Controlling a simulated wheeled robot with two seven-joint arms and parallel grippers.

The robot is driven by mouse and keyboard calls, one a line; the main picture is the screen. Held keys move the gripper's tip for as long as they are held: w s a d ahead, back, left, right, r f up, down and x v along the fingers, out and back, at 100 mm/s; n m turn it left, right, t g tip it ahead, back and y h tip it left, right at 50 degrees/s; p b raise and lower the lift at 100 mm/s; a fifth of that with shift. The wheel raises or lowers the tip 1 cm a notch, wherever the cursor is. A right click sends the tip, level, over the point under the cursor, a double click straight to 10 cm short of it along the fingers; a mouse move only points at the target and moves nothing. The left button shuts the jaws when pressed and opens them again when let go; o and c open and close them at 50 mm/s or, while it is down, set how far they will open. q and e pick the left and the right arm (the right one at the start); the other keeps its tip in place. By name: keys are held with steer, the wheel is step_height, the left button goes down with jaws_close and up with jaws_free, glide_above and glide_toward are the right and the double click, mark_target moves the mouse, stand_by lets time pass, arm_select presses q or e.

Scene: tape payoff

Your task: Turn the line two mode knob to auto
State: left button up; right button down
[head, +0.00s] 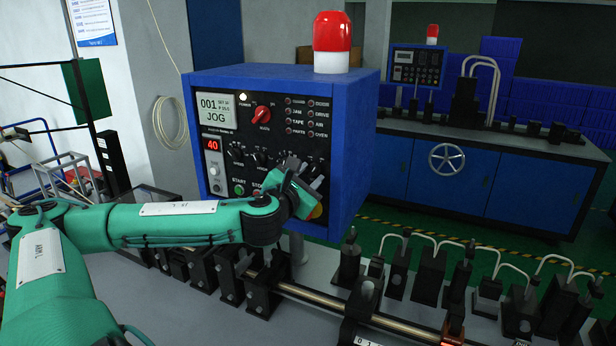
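A blue control box (355,150) with a dark front panel stands close by. Its screen (216,110) reads 001 and JOG. A red knob (261,113) sits beside the screen, with small lettering around it. Several black knobs (236,150) run along the row below. My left gripper (303,168) is at the panel's lower right, its fingers over that area and hiding part of it. Whether the fingers touch or grip a knob there I cannot tell. A smaller, similar panel (417,66) stands on the far machine. I see no readable line number. My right gripper is not in view.
A red beacon (332,42) tops the box. A red 40 display (212,144) and a green start button (239,189) are on the panel's left. Black fixtures and a metal rod (330,300) line the bench below. A blue cabinet (480,180) with a handwheel stands behind.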

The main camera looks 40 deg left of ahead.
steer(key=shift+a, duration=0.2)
arm_select(q)
jaws_close()
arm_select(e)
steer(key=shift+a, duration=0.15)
arm_select(q)
steer(key=shift+n, duration=0.3)
steer(key=n, duration=0.2)
steer(key=shift+n+b, duration=0.3)
steer(key=shift+b, duration=0.1)
steer(key=n+b, duration=0.1)
steer(key=n, duration=0.1)
steer(key=shift+d+f+n, duration=0.1)
steer(key=shift+n, duration=0.2)
steer(key=n+b, duration=0.1)
steer(key=n, duration=0.2)
steer(key=shift+d+n+b, duration=0.1)
steer(key=shift+n+b, duration=0.5)
steer(key=shift+n, duration=1)
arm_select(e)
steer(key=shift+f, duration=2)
